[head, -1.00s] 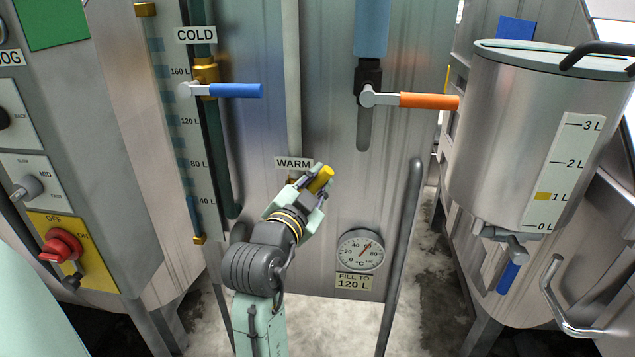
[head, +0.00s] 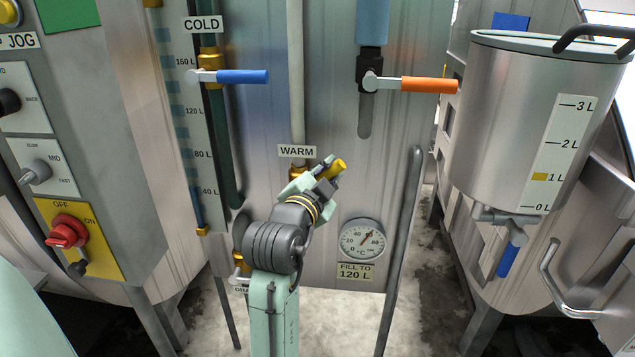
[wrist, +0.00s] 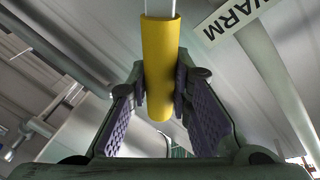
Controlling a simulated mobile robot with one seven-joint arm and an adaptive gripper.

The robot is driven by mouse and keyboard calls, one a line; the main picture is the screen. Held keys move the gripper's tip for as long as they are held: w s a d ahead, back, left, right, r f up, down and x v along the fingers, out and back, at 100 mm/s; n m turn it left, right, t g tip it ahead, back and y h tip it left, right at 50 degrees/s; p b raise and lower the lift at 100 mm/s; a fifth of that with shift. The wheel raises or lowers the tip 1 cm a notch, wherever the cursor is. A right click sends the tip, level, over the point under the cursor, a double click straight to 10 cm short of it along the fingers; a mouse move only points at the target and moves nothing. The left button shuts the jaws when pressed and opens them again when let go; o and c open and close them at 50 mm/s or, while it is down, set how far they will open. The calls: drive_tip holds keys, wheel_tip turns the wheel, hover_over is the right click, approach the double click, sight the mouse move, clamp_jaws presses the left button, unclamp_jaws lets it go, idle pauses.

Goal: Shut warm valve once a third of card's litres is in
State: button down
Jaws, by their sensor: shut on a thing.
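The warm valve's yellow handle (head: 338,168) sits just below the WARM sign (head: 297,151) on the steel tank, pointing up and right. My gripper (head: 322,178) is shut on it; the wrist view shows the yellow handle (wrist: 159,70) between both finger pads. The valve body is mostly hidden behind my gripper. The card (head: 356,273) under the dial reads FILL TO 120 L. On the level scale (head: 190,135) at left, a blue column (head: 197,208) rises from the bottom to about the 40 L mark.
The cold valve's blue handle (head: 242,76) and an orange handle (head: 428,85) lie level above. A temperature dial (head: 362,239) is at lower right of my gripper. A grey vertical rail (head: 403,215) stands right of it. A control panel (head: 85,130) is at left, a small steel vessel (head: 500,120) at right.

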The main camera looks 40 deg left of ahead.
wheel_tip(320, 180, down, 7)
drive_tip(key=w+d+m+g+y+b, duration=0.1)
drive_tip(key=d+m+g+b, duration=0.1)
drive_tip(key=m+b, duration=0.5)
drive_tip(key=shift+w+d+f+b, duration=0.15)
drive_tip(key=shift+w+d+b, duration=0.05)
drive_tip(key=shift+b, duration=0.7)
drive_tip(key=shift+m, duration=0.3)
drive_tip(key=c, duration=1.4)
unclamp_jaws()
drive_tip(key=shift+c, duration=0.2)
drive_tip(key=shift+s, duration=0.1)
drive_tip(key=v, duration=1.1)
drive_tip(key=shift+s+d+r, duration=0.2)
drive_tip(key=shift+s, duration=0.15)
